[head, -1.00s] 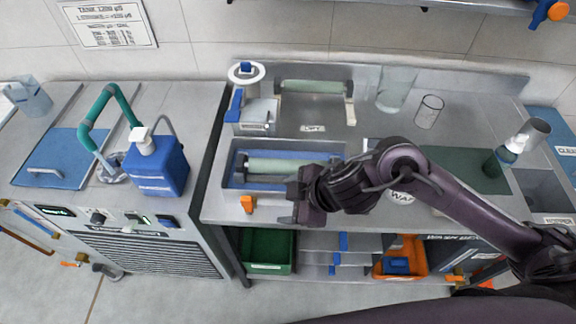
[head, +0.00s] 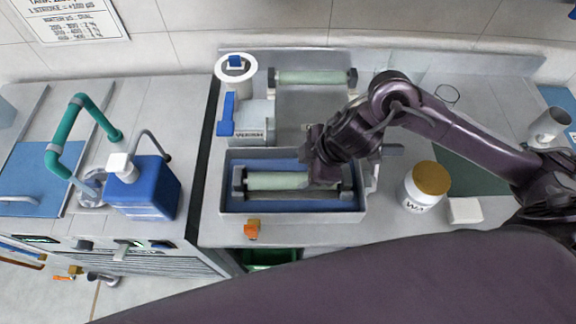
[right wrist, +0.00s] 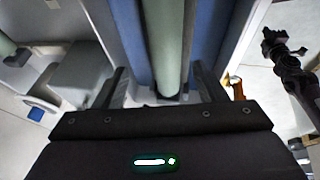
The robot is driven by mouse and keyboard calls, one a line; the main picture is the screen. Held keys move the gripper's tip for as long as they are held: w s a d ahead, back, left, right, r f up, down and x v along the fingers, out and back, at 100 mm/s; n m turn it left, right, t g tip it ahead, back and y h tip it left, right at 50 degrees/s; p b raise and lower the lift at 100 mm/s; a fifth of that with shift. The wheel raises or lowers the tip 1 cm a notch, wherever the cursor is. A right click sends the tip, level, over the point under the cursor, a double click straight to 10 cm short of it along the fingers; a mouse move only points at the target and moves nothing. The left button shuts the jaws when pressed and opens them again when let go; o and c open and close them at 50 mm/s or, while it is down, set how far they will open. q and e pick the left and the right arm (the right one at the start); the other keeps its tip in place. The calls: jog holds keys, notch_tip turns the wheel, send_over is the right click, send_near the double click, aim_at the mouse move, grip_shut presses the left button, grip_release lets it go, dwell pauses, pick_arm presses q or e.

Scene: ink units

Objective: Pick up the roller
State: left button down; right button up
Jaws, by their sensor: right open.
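A pale green roller (head: 278,181) lies in a grey tray (head: 290,213) with a blue floor. My right gripper (head: 322,168) is over the right part of this roller and hides some of it. In the right wrist view the roller (right wrist: 168,42) runs away from the gripper, in line with the gap between the open fingers (right wrist: 162,88). The fingers stand apart on either side of it, with nothing clamped. I cannot tell how far the fingertips are above the roller. A second pale green roller (head: 312,77) rests on a stand at the back. My left gripper is not in the head view.
A white jar with a gold lid (head: 428,183) stands right of the tray. A grey block with a blue lever (head: 245,122) is behind it. A blue bottle (head: 146,188) stands on the left counter.

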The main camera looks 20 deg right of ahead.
aim_at(293, 178)
jog(key=f, duration=0.1)
jog(key=a+f, duration=0.1)
jog(key=f, duration=0.1)
jog(key=shift+s+a+f, duration=0.1)
jog(key=shift+a+f, duration=0.2)
jog(key=shift+a, duration=0.05)
jog(key=x, duration=0.2)
jog(key=shift+w+f, duration=0.25)
jog(key=shift+w+a+f, duration=0.1)
jog(key=shift+w+f, duration=0.05)
jog(key=shift+f, duration=0.1)
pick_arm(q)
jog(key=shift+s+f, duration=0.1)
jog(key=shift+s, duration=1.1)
pick_arm(e)
jog(key=shift+r, duration=0.1)
jog(key=c, duration=1.3)
